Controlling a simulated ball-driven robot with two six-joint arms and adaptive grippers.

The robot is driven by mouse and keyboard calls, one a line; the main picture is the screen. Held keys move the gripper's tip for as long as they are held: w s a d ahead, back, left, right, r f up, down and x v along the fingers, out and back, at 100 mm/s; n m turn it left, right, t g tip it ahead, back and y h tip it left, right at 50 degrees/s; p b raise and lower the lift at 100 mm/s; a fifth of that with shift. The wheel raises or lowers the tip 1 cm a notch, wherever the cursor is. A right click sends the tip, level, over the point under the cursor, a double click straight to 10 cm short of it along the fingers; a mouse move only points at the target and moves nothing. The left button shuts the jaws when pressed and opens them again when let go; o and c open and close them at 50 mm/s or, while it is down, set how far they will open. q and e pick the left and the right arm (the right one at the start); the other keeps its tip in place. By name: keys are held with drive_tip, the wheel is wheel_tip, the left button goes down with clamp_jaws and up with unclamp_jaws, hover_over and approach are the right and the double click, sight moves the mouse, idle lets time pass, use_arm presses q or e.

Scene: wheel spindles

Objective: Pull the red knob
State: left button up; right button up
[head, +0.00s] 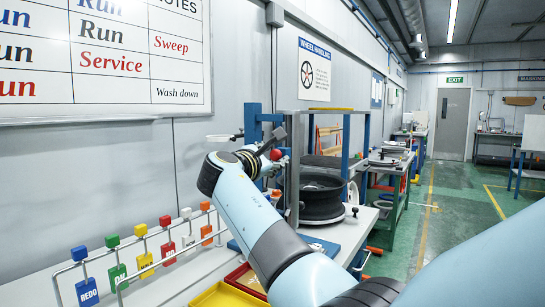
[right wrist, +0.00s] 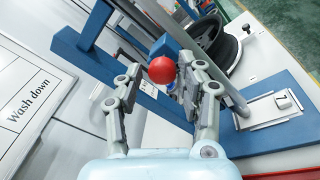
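The red knob (head: 276,155) sits on the blue and grey frame at the work table, at the tip of my right arm in the head view. In the right wrist view the red knob (right wrist: 162,70) is a round ball in front of a blue block. My right gripper (right wrist: 160,72) is open, with its two fingers on either side of the knob and a visible gap on the left. In the head view my right gripper (head: 268,150) is small and partly hidden by its own wrist. My left gripper is in neither view.
A dark wheel rim (head: 322,192) lies beside the frame's grey post. A row of coloured tags (head: 143,261) hangs on a rail at the left. A yellow tray (head: 228,296) is at the front. A whiteboard (head: 105,60) covers the left wall. The floor aisle at right is clear.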

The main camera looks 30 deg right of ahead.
drive_tip(key=shift+o, duration=0.8)
drive_tip(key=shift+a, duration=0.1)
drive_tip(key=v, duration=0.7)
drive_tip(key=shift+a, duration=0.2)
drive_tip(key=shift+s+f, duration=0.1)
drive_tip(key=shift+s, duration=0.05)
